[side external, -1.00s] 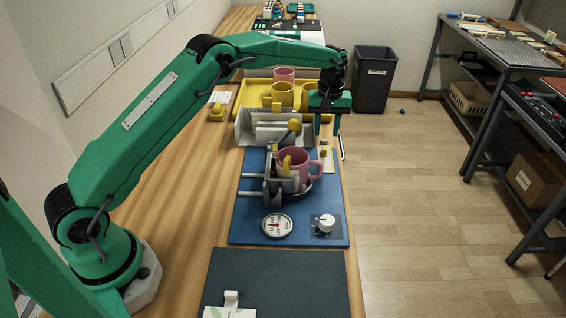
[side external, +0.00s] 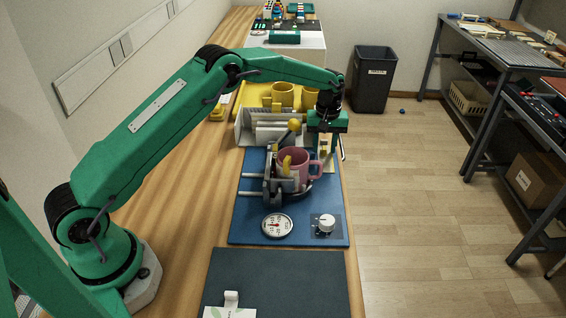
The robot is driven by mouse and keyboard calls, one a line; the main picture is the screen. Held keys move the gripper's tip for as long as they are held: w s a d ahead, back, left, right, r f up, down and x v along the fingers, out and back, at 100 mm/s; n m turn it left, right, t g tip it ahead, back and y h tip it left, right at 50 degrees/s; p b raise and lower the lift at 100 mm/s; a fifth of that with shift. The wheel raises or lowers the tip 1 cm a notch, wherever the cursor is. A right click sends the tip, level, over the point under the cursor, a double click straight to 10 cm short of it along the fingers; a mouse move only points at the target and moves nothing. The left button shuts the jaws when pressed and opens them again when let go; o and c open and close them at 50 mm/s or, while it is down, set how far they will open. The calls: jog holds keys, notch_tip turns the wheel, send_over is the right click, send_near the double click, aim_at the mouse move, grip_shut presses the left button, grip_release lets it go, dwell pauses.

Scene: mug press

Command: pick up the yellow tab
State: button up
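A small yellow tab (side external: 323,146) stands on a pale card at the right edge of the blue mat, behind and right of the pink mug. It is small here and partly hidden. My gripper (side external: 322,153) points down over that spot, its two fingers apart on either side of the tab. The fingers look open; I cannot tell whether they touch it.
The pink mug (side external: 291,160) sits in the grey mug press (side external: 271,188), close to my gripper's left. A white rack (side external: 246,134) and a yellow tray (side external: 262,90) with yellow mugs stand behind. A dial (side external: 277,225) and knob (side external: 326,224) are in front.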

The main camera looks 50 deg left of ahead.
aim_at(325, 148)
dwell(0.4)
grip_shut()
jog(key=shift+r, duration=0.1)
jog(key=shift+r, duration=0.45)
notch_tip(325, 148, up, 3)
jog(key=s+d+r, duration=0.6)
jog(key=d+r, duration=0.1)
jog(key=d, duration=0.3)
jog(key=shift+a, duration=0.1)
dwell(0.5)
